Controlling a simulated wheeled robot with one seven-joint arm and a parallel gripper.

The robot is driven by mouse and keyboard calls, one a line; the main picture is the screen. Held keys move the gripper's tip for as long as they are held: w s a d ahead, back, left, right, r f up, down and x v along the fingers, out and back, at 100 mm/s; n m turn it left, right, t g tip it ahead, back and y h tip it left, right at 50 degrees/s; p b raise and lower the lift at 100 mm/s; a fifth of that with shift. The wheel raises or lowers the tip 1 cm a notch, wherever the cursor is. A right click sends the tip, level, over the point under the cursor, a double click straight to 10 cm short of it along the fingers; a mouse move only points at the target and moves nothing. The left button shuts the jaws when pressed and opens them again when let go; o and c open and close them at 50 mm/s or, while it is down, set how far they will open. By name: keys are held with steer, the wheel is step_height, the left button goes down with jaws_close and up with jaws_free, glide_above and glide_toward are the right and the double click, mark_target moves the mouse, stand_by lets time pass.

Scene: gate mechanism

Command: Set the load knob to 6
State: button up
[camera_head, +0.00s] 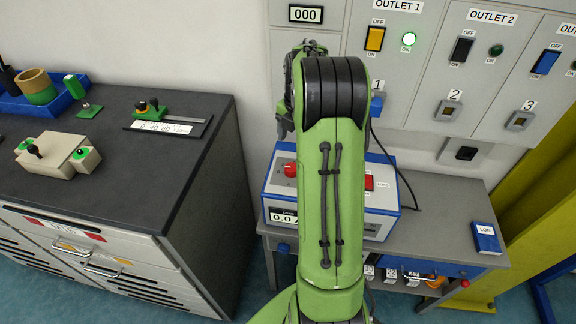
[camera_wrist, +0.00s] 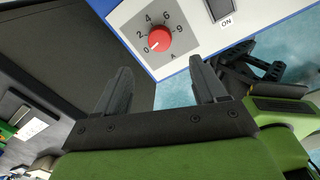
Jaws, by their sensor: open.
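The red load knob (camera_wrist: 159,39) sits on a grey dial plate marked 0, 2, 4, 6 and higher around it. Its white mark points toward 0, at lower left in the wrist view. My gripper (camera_wrist: 159,66) is open and empty, with the knob beyond and between its fingertips, apart from them. In the head view the knob (camera_head: 290,170) shows at the left of the blue and white load box (camera_head: 381,200), whose display reads about 0.0. My arm hides the middle of the box and my gripper there.
The load box stands on a grey bench (camera_head: 440,215) with a blue LOG book (camera_head: 487,238) at right. A red switch (camera_head: 369,182) is on the box. Outlet panels (camera_head: 470,55) line the wall; the Outlet 1 lamp (camera_head: 409,39) is lit. A dark-topped cabinet (camera_head: 110,175) stands left.

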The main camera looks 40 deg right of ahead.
mark_target(292, 167)
steer(key=f, duration=0.7)
steer(key=f+b, duration=0.1)
steer(key=f, duration=0.3)
steer(key=shift+w+f, duration=0.1)
steer(key=shift+w, duration=0.25)
steer(key=c, duration=1.1)
